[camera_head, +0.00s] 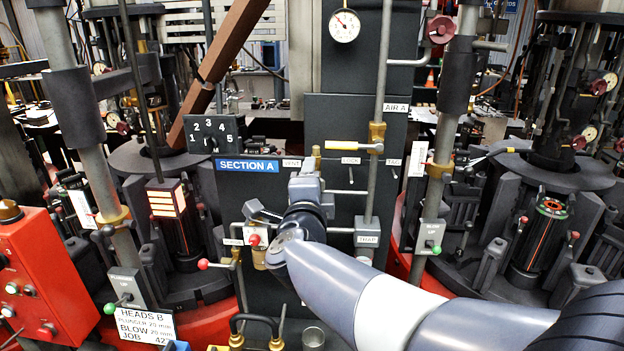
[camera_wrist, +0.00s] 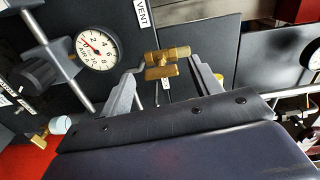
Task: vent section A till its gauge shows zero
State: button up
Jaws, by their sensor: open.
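The SECTION A sign (camera_head: 247,166) is on the dark panel in the head view. A brass vent fitting (camera_head: 316,153) stands beside the VENT label (camera_head: 291,162); the wrist view shows a brass fitting (camera_wrist: 167,62) near its VENT label (camera_wrist: 143,14). My gripper (camera_head: 308,172) is in front of the panel, just below the fitting. In the wrist view my gripper (camera_wrist: 163,68) is open, its fingers on either side of the fitting; contact cannot be told. A white gauge (camera_wrist: 97,47) shows a red needle pointing up-left, apparently near 2; the exact reading is too small.
Another view of a round gauge (camera_head: 344,25) is high on the panel. A red-knobbed lever (camera_head: 204,264) is lower left. Moulds flank the panel.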

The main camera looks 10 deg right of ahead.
jog(key=v, duration=0.8)
jog(key=shift+w, duration=0.1)
jog(key=x, duration=1.1)
dwell(0.3)
